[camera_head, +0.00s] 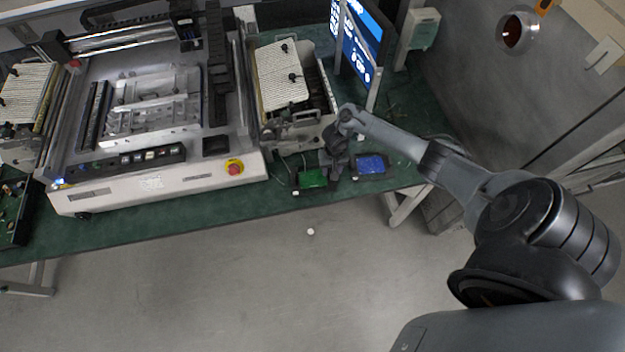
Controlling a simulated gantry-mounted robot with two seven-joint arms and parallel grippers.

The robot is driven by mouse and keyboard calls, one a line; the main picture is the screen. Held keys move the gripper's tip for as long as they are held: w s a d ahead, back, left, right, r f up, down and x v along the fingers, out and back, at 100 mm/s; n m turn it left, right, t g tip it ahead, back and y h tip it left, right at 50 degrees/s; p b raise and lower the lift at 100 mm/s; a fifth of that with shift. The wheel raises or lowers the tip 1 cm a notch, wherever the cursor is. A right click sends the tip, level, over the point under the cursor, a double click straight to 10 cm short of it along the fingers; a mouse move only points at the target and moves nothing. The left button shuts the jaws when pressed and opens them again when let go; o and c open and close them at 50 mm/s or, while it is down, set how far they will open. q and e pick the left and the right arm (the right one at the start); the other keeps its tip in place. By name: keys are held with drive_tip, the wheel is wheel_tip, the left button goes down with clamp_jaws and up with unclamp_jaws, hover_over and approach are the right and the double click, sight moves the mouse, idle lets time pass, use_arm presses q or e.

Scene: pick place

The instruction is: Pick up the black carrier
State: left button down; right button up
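A flat item with a green face and dark edges (312,179) lies near the front edge of the green table; it may be the black carrier, but it is too small to be sure. A flat item with a blue face and dark edges (371,164) lies to its right. My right gripper (334,170) points down between the two, close to the right end of the green item. Its fingers are too small and dark to tell whether they are open or touch anything. My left gripper is not in view.
A large white machine (215,175) with a red button (234,167) fills the table's left and middle. A metal feeder box (300,135) and a screen (357,45) stand behind the gripper. A dark tray with a green board (12,215) is at far left. Thin cables lie nearby.

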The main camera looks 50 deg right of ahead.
drive_tip(key=shift+f, duration=0.35)
clamp_jaws()
drive_tip(key=shift+r, duration=0.1)
